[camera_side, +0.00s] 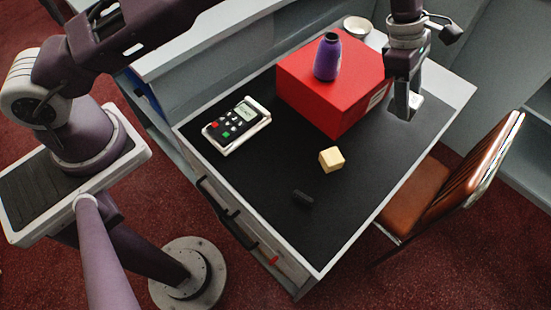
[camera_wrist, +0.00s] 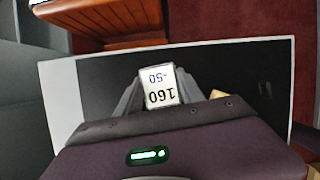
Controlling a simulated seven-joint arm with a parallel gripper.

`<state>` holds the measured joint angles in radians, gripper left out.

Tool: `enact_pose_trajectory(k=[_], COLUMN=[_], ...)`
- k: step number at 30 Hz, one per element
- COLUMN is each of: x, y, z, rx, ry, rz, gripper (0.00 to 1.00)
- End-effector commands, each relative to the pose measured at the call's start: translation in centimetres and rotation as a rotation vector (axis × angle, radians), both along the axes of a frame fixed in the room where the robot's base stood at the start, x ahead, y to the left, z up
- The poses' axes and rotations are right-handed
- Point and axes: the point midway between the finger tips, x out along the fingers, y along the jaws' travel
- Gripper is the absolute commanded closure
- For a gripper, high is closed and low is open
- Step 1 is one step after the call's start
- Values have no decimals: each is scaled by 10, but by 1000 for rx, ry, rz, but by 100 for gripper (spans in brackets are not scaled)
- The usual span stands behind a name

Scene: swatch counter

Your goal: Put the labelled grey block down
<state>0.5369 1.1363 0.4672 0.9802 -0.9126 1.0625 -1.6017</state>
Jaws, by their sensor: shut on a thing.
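The labelled grey block (camera_wrist: 160,86) is between the fingers of my gripper (camera_wrist: 158,92) in the wrist view. Its white label reads "160" and "-50", upside down in that view. In the side view my gripper (camera_side: 405,100) points down beside the right side of the red box, over the far right part of the black counter mat. The grey block (camera_side: 415,101) shows there only as a small pale patch at the fingertips. I cannot tell its exact height above the mat.
A purple bottle (camera_side: 328,58) stands on the red box (camera_side: 318,100). A card terminal (camera_side: 237,125), a yellow block (camera_side: 331,159) and a small black block (camera_side: 303,197) lie on the black mat (camera_side: 260,180). A white bowl (camera_side: 357,26) is behind; a chair (camera_side: 425,190) stands right.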

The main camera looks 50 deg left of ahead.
Motion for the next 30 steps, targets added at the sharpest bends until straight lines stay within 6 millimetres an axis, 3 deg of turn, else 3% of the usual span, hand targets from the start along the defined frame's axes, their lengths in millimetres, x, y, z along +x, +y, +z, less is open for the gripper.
enact_pose_trajectory(k=[3, 10, 14, 17, 24, 30], x=[-2, -29, -58, -91, -189, -235], y=[3, 29, 51, 73, 126, 149], z=[21, 14, 11, 10, 13, 17], rx=[1, 1, 0, -2, 0, 0], ry=[1, 3, 6, 7, 4, 2], rz=[-16, -254, -468, -696, -1299, -1561], gripper=[97, 97, 97, 97, 97, 97])
